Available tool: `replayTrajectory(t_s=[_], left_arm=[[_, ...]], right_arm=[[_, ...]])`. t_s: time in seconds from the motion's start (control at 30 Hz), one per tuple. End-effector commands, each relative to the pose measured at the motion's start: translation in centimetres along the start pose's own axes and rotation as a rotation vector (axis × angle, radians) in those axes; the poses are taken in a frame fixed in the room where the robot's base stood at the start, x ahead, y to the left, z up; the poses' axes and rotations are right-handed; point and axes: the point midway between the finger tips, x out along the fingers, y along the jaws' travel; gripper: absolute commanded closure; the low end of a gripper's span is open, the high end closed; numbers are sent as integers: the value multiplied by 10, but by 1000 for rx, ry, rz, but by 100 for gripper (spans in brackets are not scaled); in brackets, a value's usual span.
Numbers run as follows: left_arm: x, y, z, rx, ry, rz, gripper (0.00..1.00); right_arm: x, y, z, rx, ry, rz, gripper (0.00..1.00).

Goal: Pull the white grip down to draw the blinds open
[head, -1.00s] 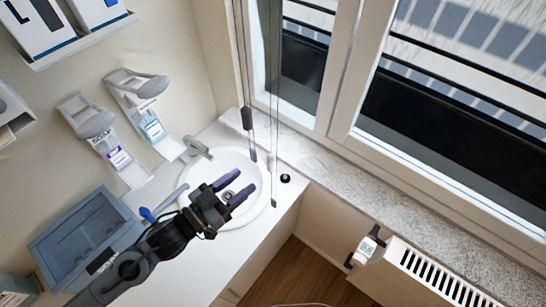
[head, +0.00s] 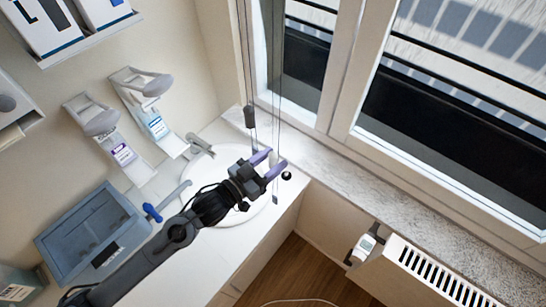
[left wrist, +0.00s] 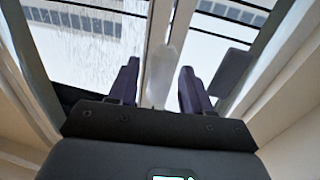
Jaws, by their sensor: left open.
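The white grip (head: 274,157) hangs on a thin cord in front of the window, above the sink's right rim. My left gripper (head: 269,163) is open, its two purple fingers pointing at the grip. In the left wrist view the pale grip (left wrist: 160,75) stands between the two spread fingers (left wrist: 157,85), with gaps on both sides. In the head view the fingers partly hide the grip, so contact is unclear there. A dark grip (head: 249,117) hangs on cords to the left, and another dark piece (head: 276,198) hangs lower. My right gripper is out of view.
The sink (head: 225,170) with its tap (head: 199,146) lies below my left arm. Soap dispensers (head: 122,154) and a blue-grey box (head: 92,240) are at the left. The window sill (head: 400,185) and radiator (head: 430,275) are at the right.

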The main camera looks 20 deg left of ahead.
Motion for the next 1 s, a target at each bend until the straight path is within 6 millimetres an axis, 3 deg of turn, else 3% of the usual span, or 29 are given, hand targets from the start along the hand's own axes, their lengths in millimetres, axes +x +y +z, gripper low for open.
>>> replayTrajectory(t_s=[0.43, 0.73, 1.0], left_arm=[[7, 0, 0, 0, 0, 1, 52], [7, 0, 0, 0, 0, 1, 98], [7, 0, 4, 0, -1, 1, 100]], right_arm=[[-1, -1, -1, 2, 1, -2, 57], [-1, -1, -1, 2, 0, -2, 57], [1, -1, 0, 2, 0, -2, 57]])
